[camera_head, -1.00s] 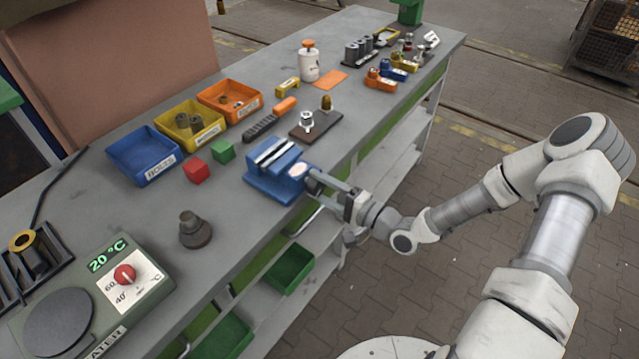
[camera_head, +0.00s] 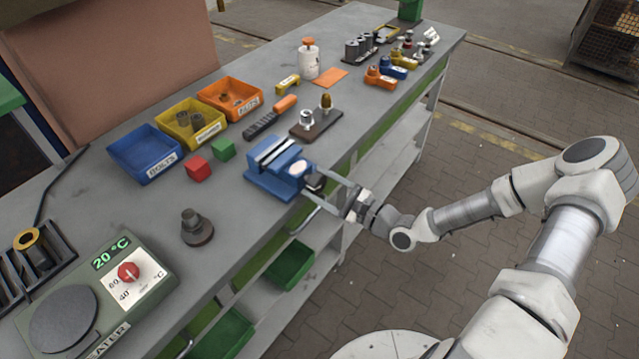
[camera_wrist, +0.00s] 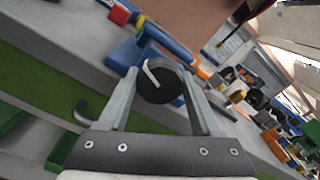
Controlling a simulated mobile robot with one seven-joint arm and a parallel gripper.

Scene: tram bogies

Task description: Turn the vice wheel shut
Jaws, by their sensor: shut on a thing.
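The blue vice (camera_head: 277,170) stands at the front edge of the grey workbench. Its wheel (camera_head: 315,181) is a dark round knob on the side facing my arm. In the wrist view the wheel (camera_wrist: 158,84) is black with a pale stripe that runs slantwise from its upper left. My gripper (camera_head: 321,184) is at the wheel, with one finger on each side of it. The wrist view shows my gripper (camera_wrist: 159,76) shut on the wheel.
A red cube (camera_head: 198,169) and a green cube (camera_head: 223,148) lie left of the vice. A heater (camera_head: 95,290) is at the near left. Green bins (camera_head: 290,264) sit on the shelf below.

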